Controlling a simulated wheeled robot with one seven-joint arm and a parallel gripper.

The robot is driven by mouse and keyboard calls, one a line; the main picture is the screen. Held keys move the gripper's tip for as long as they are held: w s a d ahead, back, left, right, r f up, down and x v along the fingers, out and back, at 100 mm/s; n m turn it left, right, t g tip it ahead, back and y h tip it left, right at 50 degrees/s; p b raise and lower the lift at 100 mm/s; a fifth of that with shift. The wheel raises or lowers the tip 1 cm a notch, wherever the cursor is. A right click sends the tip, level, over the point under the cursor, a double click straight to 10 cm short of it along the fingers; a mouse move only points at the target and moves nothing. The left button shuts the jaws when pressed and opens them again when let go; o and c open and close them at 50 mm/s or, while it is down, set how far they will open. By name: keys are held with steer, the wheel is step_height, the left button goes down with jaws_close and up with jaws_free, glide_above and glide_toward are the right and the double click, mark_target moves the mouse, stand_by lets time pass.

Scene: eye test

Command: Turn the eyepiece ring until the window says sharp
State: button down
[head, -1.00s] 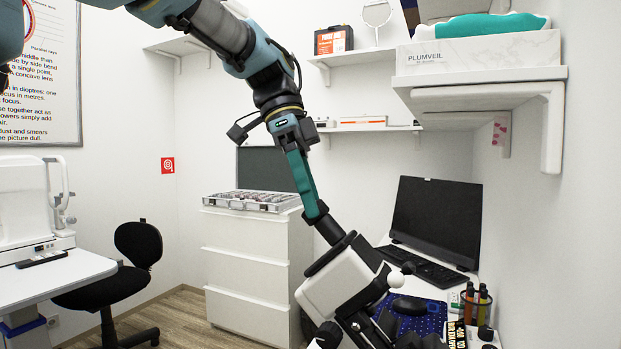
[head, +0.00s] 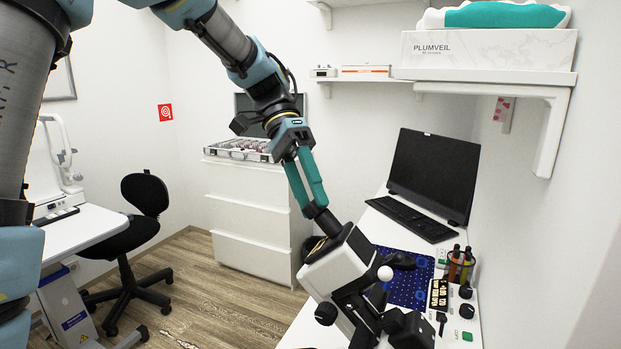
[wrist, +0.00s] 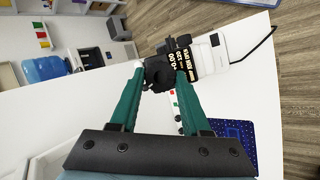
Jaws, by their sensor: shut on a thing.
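The eyepiece (head: 318,213) is a black tube on the upper end of the tilted white-and-black instrument (head: 338,270). My gripper (head: 311,203), with two teal fingers, is shut on the eyepiece ring, one fingertip on each side. In the wrist view my gripper (wrist: 161,76) has the black eyepiece ring (wrist: 157,76) between its fingertips. Next to it the dark window (wrist: 181,57) shows pale letters, including what looks like "+0.00" and "120". The last line is too small to read surely. In the head view the window shows only edge-on.
A blue patterned mat (head: 408,283), keyboard (head: 412,219) and black screen (head: 434,175) are on the white desk right of the instrument. A white shelf (head: 480,87) juts out above.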

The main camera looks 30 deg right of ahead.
steer(key=shift+n+p, duration=0.4)
steer(key=shift+n, duration=0.1)
steer(key=shift+g, duration=0.3)
steer(key=shift+c, duration=1.8)
jaws_free()
steer(key=b+v, duration=0.1)
steer(key=v, duration=1)
steer(key=shift+b, duration=0.35)
steer(key=shift+f, duration=0.15)
